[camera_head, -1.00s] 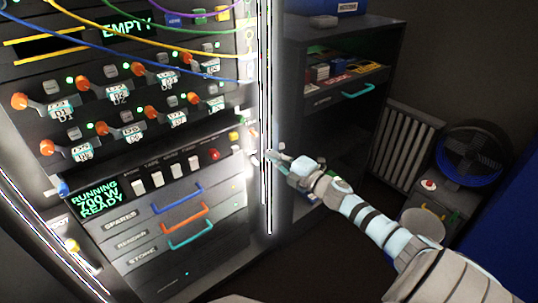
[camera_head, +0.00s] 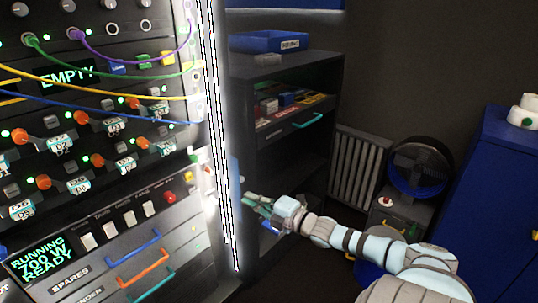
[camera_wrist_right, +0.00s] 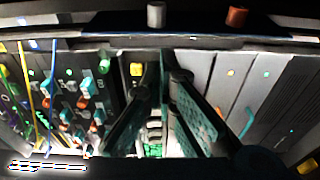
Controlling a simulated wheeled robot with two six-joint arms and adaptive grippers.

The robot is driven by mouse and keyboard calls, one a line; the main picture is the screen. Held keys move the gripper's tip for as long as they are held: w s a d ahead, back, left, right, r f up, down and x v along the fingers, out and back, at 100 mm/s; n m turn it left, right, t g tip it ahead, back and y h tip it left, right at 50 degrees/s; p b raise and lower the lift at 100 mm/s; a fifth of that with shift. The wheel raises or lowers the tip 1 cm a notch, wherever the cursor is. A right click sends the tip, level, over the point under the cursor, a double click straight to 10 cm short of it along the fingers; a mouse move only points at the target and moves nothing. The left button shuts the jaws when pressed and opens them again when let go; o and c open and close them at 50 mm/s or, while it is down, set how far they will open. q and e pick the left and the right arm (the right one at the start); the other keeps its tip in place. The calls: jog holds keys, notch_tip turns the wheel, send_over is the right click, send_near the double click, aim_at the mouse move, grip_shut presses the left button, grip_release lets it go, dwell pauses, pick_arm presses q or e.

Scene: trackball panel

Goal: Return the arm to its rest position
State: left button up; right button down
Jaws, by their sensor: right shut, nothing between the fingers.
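My right arm (camera_head: 385,247) reaches in from the lower right in the head view. Its gripper (camera_head: 258,203) is shut and empty, in front of the dark shelf unit and just right of the bright strip on the panel's edge. It looks apart from the panel, though the exact gap cannot be told. My left gripper is in neither view.
The trackball panel (camera_head: 95,215) with orange knobs, cables and a display reading "RUNNING 700 W READY" fills the left. A shelf unit (camera_head: 280,160), radiator (camera_head: 355,172), fan (camera_head: 420,170) and blue cabinet (camera_head: 490,185) stand behind and right. Dark floor shows between them.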

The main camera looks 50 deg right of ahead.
jog(key=s, duration=0.6)
jog(key=shift+d, duration=0.35)
jog(key=shift+s, duration=0.1)
